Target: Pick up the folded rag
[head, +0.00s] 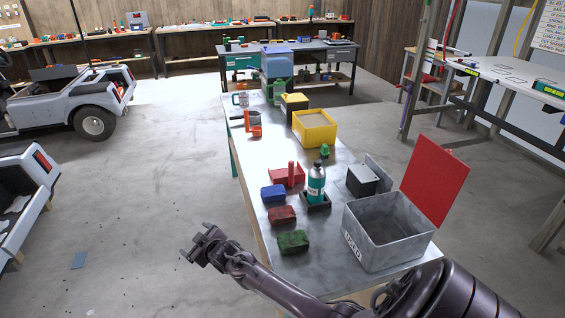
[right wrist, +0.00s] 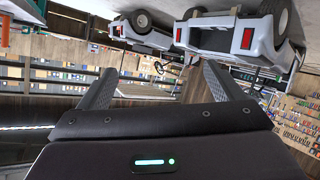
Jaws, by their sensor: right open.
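Three small folded, cloth-like bundles lie in a row along the table's left edge: a blue one (head: 273,194), a dark red one (head: 282,216) and a green one (head: 293,241). I cannot tell which is the rag meant. My right gripper (head: 196,242) is open and empty, out over the floor left of the green bundle and apart from it. In the right wrist view its two fingers (right wrist: 157,85) stand apart with nothing between them, and no bundle shows there. My left gripper is not in view.
A grey bin marked USED (head: 388,252) with its red lid (head: 435,180) open stands right of the bundles. A bottle (head: 316,182) in a black holder and a red tray (head: 281,178) stand behind.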

